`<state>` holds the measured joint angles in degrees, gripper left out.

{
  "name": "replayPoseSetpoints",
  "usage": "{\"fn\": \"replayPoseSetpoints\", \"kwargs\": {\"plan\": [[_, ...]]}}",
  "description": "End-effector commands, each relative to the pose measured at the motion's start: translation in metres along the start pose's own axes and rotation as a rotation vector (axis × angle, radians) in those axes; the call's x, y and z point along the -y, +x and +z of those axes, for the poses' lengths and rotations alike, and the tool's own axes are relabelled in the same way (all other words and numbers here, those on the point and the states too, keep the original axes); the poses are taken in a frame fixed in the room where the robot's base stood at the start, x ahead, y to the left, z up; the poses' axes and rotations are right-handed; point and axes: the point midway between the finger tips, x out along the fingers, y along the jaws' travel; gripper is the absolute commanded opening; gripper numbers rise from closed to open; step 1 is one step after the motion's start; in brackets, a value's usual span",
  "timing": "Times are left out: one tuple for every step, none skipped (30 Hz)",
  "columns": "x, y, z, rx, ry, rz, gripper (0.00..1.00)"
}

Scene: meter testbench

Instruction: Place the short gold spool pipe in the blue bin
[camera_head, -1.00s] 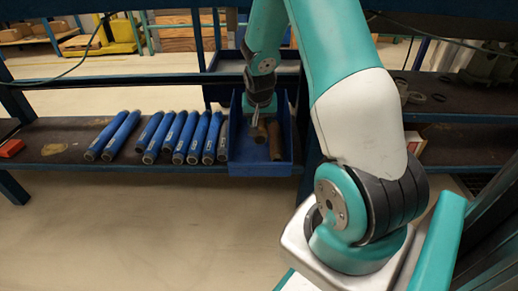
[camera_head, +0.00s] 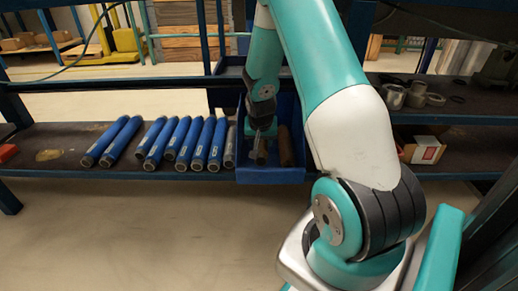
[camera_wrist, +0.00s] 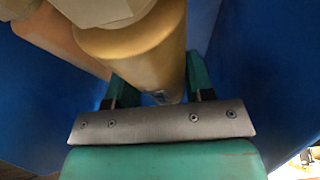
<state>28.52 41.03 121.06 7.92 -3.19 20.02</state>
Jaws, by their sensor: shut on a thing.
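The short gold spool pipe (camera_wrist: 150,50) is between my gripper's fingers in the wrist view. My gripper (camera_wrist: 155,92) is shut on it. In the head view, my gripper (camera_head: 262,131) is inside the blue bin (camera_head: 270,176), with the pipe (camera_head: 261,153) hanging below it near the bin's front wall. The bin's blue wall (camera_wrist: 265,85) also fills the right side of the wrist view. Whether the pipe touches the bin floor cannot be told.
A brown pipe (camera_head: 286,147) stands in the bin just right of the held pipe. Several blue cylinders (camera_head: 183,140) lie on the shelf to the left, with a grey one (camera_head: 230,152) against the bin. A small box (camera_head: 426,150) and metal rings (camera_head: 415,93) are at right.

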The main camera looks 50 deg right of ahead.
Motion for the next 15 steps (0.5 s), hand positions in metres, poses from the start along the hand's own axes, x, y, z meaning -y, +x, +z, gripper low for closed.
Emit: {"fn": "replayPoseSetpoints", "kwargs": {"plan": [[0.0008,0.0108,0.0042,-0.001,-0.001,-0.001,0.05],[0.0011,0.0124,0.0049,-0.002,-0.002,-0.001,0.05],[0.0016,0.0128,0.005,-0.003,-0.002,-0.002,0.05],[0.0019,0.0121,0.0047,-0.004,-0.002,-0.002,0.05],[0.0022,0.0112,0.0044,-0.004,-0.003,-0.002,0.05],[0.0025,0.0104,0.0042,-0.004,-0.003,-0.002,0.05],[0.0026,0.0102,0.0042,-0.004,-0.003,-0.002,0.05],[0.0028,0.0102,0.0043,-0.003,-0.004,-0.002,0.05],[0.0029,0.0102,0.0044,-0.003,-0.004,-0.002,0.05],[0.003,0.0105,0.0046,-0.003,-0.004,-0.002,0.05],[0.0031,0.0111,0.005,-0.003,-0.004,-0.002,0.05],[0.0032,0.0123,0.0056,-0.003,-0.004,-0.002,0.05],[0.0032,0.0132,0.006,-0.003,-0.005,-0.002,0.05],[0.0032,0.014,0.0063,-0.003,-0.005,-0.002,0.05],[0.0033,0.015,0.0067,-0.003,-0.005,-0.002,0.05]]}}
